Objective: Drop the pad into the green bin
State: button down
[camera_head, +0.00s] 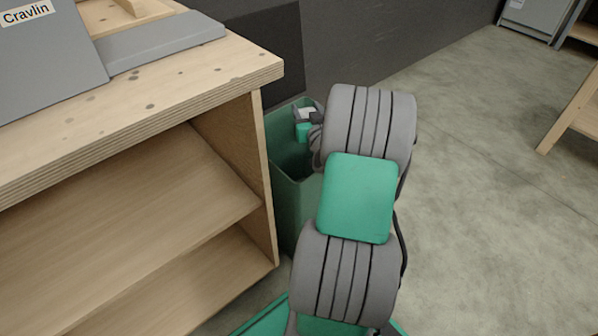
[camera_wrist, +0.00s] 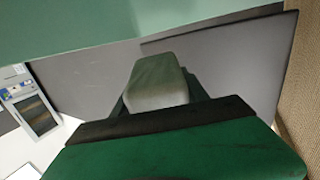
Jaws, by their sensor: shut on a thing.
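The green bin (camera_head: 287,208) stands on the floor beside the wooden shelf, partly hidden behind my arm in the head view. My gripper (camera_head: 305,120) is over the bin's open top, near its back side. It is shut on the pad, a small pale block (camera_head: 308,112). In the wrist view the pad (camera_wrist: 156,82) shows as a grey-green block between the dark fingers of my gripper (camera_wrist: 160,95). The bin's floor is hidden in shadow.
A dark wall (camera_head: 400,35) runs behind the bin. Open concrete floor (camera_head: 480,200) lies to the right, with another wooden stand (camera_head: 580,105) at the far edge.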

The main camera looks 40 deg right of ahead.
jog(key=c, duration=0.5)
grip_release()
jog(key=shift+r, duration=0.15)
jog(key=r+p, duration=0.2)
jog(key=r, duration=0.1)
jog(key=r+p, duration=0.1)
jog(key=shift+s+a+r, duration=0.2)
jog(key=shift+s+r, duration=0.05)
jog(key=shift+s, duration=0.1)
jog(key=s+r, duration=0.1)
jog(key=a+r+p, duration=0.1)
jog(key=s+r, duration=0.1)
jog(key=shift+s+a+r+p, duration=0.3)
jog(key=shift+a+r+p, duration=0.05)
jog(key=s+a+r+p, duration=0.2)
jog(key=s+a+r, duration=0.2)
jog(key=s, duration=0.4)
jog(key=shift+s+a+r, duration=0.2)
jog(key=shift+a+r, duration=0.05)
jog(key=shift+a, duration=0.65)
